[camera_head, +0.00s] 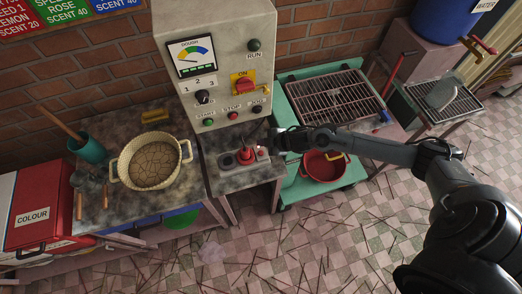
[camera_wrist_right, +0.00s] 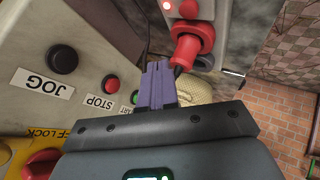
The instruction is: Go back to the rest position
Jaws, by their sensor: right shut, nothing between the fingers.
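My right gripper (camera_head: 277,139) is at the front of the grey control cabinet (camera_head: 222,22), just right of the small console with a red lever (camera_head: 246,155). In the right wrist view its purple fingers (camera_wrist_right: 156,84) are together and hold nothing. The JOG button (camera_wrist_right: 62,60) and the red STOP button (camera_wrist_right: 111,84) are on the cabinet face left of the fingers. My left gripper is not in view.
A worktable (camera_head: 105,209) with a woven basket (camera_head: 187,151) and a teal cup (camera_head: 88,149) stands at left. A teal trolley (camera_head: 291,97) with a wire rack (camera_head: 330,101) and red bowl (camera_head: 318,172) lies under my right arm. The tiled floor, littered with sticks, is open in front.

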